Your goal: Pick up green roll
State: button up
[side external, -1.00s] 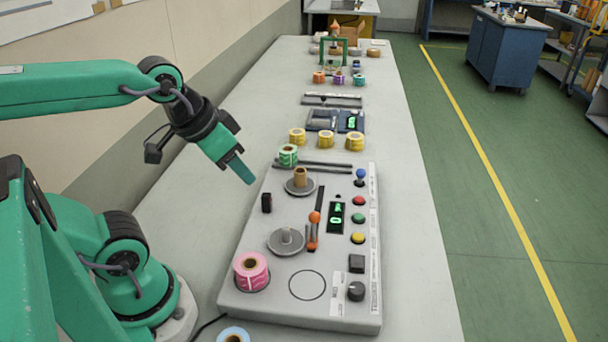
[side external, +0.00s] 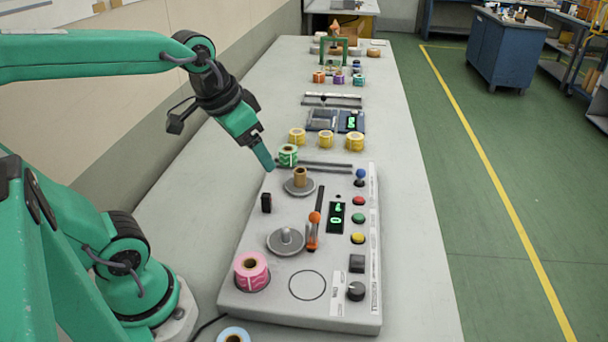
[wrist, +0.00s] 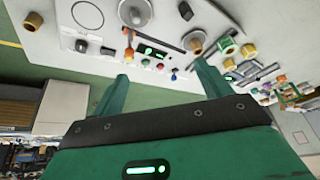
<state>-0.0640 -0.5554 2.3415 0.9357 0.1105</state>
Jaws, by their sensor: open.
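The green roll (side external: 288,155) stands at the far left corner of the grey rewinder panel (side external: 345,290), beside a dark bar. In the wrist view the green roll (wrist: 227,46) shows beyond my gripper's right finger. My gripper (side external: 267,163) is empty, its tip just left of and close to the roll in the side view. I cannot tell whether they touch there. In the wrist view my gripper (wrist: 162,75) has its two fingers wide apart with nothing between them.
A brown core (side external: 300,176) stands on a spindle disc near the green roll. Yellow rolls (side external: 326,140) stand behind it. A pink roll (side external: 251,271) sits at the panel's front left. An orange-topped lever (side external: 314,218) stands mid-panel. The table's right strip is clear.

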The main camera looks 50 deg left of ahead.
jog(key=w+a+g, duration=0.1)
jog(key=w+a, duration=0.3)
jog(key=w, duration=0.4)
jog(key=m+g, duration=0.3)
jog(key=g, duration=0.1)
send_over(288, 152)
jog(key=a, duration=0.1)
notch_tip(288, 152, down, 12)
jog(key=shift+w+a+f, duration=0.1)
jog(key=shift+w+f, duration=0.15)
jog(key=shift+f, duration=0.45)
jog(key=shift+w+f, duration=0.2)
jog(key=shift+f, duration=0.5)
jog(key=shift+f, duration=2.6)
jog(key=c, duration=1.1)
